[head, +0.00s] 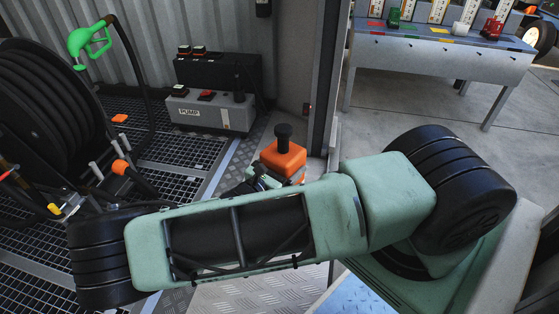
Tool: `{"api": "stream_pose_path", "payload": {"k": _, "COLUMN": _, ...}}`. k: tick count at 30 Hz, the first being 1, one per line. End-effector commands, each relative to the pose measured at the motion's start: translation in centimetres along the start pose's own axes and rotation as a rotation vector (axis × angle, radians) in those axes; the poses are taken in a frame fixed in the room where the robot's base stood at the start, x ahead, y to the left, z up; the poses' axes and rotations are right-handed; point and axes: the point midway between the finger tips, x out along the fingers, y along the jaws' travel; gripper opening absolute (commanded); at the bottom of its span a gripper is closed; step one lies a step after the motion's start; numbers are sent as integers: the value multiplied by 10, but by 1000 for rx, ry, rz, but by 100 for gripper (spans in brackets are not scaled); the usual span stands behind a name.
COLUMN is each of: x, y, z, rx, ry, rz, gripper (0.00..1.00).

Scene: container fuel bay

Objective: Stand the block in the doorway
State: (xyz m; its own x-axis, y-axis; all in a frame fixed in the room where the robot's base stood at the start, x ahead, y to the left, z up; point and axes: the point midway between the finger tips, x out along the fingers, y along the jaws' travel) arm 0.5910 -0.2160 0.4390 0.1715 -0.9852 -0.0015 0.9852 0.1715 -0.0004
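The orange block (283,158) with a black knob on top is upright near the foot of the door post (325,75). Its lower part is hidden behind my arm, so I cannot tell whether it touches the floor. My gripper (262,180) is at the block's lower left, mostly hidden by my pale green arm. Its fingertips do not show clearly, and I cannot tell whether they hold the block. The doorway's floor (265,293) of tread plate shows in part below my arm.
A pump box (212,112) stands against the corrugated wall at the back left. A black hose reel (45,110) with a green nozzle (90,40) is at the left. A workbench (440,55) with small coloured items stands outside at the right. Concrete floor (400,110) before it is clear.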

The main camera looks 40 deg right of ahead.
Motion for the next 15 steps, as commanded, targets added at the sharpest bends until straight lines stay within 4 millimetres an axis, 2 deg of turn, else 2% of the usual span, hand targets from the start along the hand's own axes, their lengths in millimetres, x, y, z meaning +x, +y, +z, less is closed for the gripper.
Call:
{"api": "stream_pose_path", "payload": {"k": 2, "x": 1, "y": -3, "z": 2, "rx": 0, "ry": -2, "rz": -10, "gripper": 43}}
{"api": "stream_pose_path", "payload": {"k": 6, "x": 4, "y": -4, "z": -21, "rx": 0, "ry": 0, "rz": -13, "gripper": 43}}
{"api": "stream_pose_path", "payload": {"k": 15, "x": 7, "y": -7, "z": -52, "rx": 1, "ry": -1, "rz": -18, "gripper": 43}}
